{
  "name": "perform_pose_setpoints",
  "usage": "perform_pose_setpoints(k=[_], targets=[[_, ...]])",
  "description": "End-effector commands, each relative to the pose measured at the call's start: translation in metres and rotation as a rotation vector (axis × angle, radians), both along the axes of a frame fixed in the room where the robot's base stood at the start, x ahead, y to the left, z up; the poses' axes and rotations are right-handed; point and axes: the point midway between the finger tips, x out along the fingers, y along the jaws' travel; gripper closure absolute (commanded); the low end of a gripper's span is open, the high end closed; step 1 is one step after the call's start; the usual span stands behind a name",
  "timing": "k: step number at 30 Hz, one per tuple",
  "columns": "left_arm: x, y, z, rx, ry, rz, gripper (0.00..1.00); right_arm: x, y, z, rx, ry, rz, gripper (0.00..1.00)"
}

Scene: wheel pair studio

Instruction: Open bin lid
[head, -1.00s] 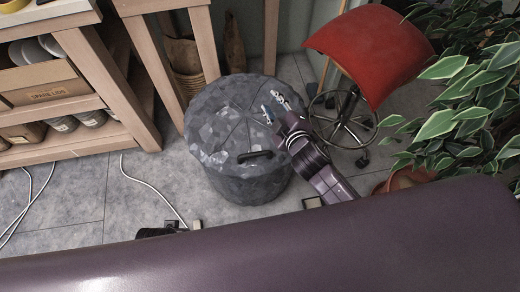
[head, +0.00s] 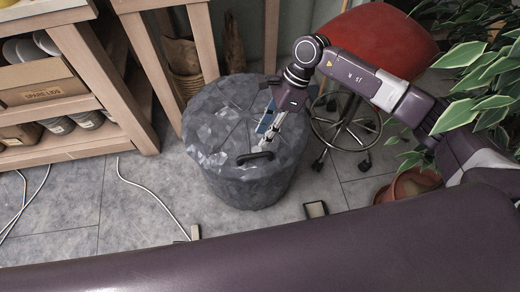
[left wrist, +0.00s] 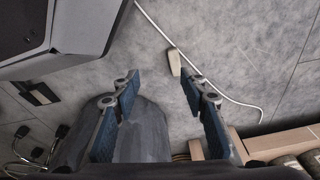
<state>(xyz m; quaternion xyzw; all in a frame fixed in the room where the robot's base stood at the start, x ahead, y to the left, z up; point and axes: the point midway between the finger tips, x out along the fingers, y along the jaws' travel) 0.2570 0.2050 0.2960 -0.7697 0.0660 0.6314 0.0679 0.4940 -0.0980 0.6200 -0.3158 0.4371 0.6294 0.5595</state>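The bin is a round, mottled grey drum (head: 245,188) standing on the floor, with its lid (head: 215,115) lying on top. A dark bar handle (head: 255,156) sits near the lid's front edge. My left gripper (left wrist: 158,82) is open and empty in the left wrist view. A grey rounded surface, probably the bin (left wrist: 146,140), shows beyond its fingers.
A wooden shelf (head: 90,85) with boxes and jars stands at left. A leafy plant (head: 490,80) crowds the right. White cables (head: 150,187) lie on the floor left of the bin.

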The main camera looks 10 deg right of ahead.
Motion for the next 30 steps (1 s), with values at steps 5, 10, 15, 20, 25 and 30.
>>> perform_pose_setpoints(k=[5,10,15,20,25,30], targets=[[0.001,0.0,-0.001,0.0,-0.001,0.0,0.6,-0.002,-0.011,-0.013,-0.053,0.0,0.024,0.7],[0.003,0.0,0.003,-0.001,-0.002,0.001,0.6,-0.007,0.001,-0.038,-0.049,0.001,0.023,0.7],[0.006,-0.001,0.008,0.0,-0.006,0.001,0.6,-0.011,0.01,-0.06,-0.048,0.0,0.022,0.7],[0.007,-0.001,0.011,-0.001,-0.006,0.002,0.6,-0.013,0.015,-0.071,-0.048,-0.002,0.021,0.7],[0.007,-0.001,0.012,-0.001,-0.006,0.002,0.6,-0.013,0.016,-0.073,-0.048,-0.002,0.021,0.7],[0.007,-0.001,0.012,0.0,-0.006,0.002,0.6,-0.013,0.016,-0.072,-0.048,-0.002,0.021,0.75]])
